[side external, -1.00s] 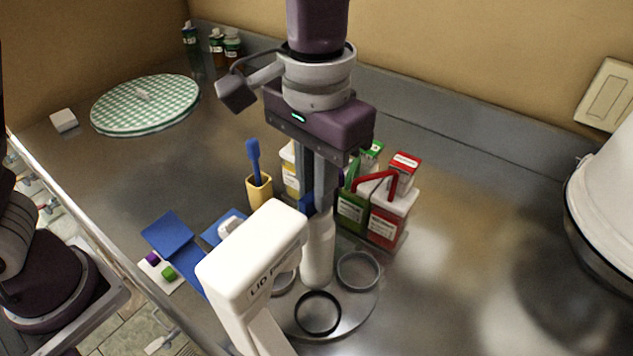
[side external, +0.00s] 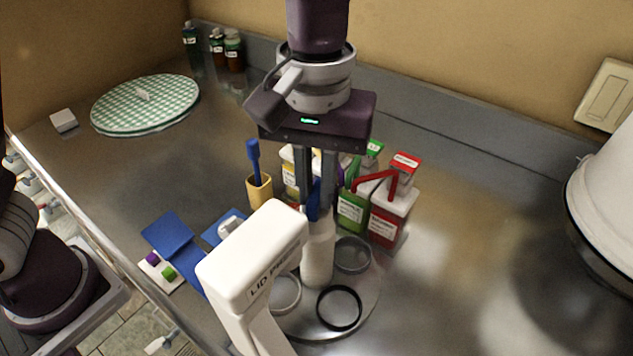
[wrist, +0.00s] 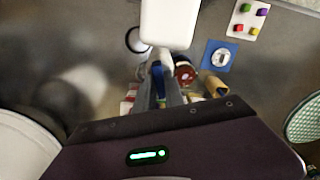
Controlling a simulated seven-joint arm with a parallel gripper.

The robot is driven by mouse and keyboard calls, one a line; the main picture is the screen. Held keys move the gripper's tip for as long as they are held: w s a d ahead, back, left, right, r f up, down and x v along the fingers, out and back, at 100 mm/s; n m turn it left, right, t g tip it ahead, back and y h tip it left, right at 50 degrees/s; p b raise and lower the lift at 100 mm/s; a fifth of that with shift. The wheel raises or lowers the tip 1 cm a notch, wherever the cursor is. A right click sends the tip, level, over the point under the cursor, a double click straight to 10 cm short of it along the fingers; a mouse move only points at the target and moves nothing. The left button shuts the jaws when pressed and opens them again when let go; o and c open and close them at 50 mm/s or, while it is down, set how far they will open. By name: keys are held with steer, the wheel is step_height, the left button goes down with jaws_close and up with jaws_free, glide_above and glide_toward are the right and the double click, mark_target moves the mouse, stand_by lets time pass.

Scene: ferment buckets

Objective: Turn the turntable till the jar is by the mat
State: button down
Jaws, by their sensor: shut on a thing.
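The round metal turntable (side external: 368,302) lies flat at front centre, with several shallow rings round a white upright post (side external: 317,262). My gripper (side external: 318,212) is shut on the top of this post from above; it also shows in the wrist view (wrist: 164,95). A round dark-red thing (wrist: 185,72), probably the jar, is beside the post in the wrist view; the lid press seems to hide it in the side view. A blue square mat (wrist: 209,58) with a small white object on it lies apart from it, on the side away from the black ring (side external: 340,308).
The white lid press (side external: 255,255) stands close in front of the turntable. A tan cup with a blue brush (side external: 259,190) and red and green boxes (side external: 388,215) stand behind.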

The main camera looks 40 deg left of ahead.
steer(key=shift+r+n, duration=0.1)
steer(key=shift+n, duration=2.3)
steer(key=c, duration=1.4)
jaws_free()
steer(key=shift+c, duration=0.2)
step_height(320, 180, up, 7)
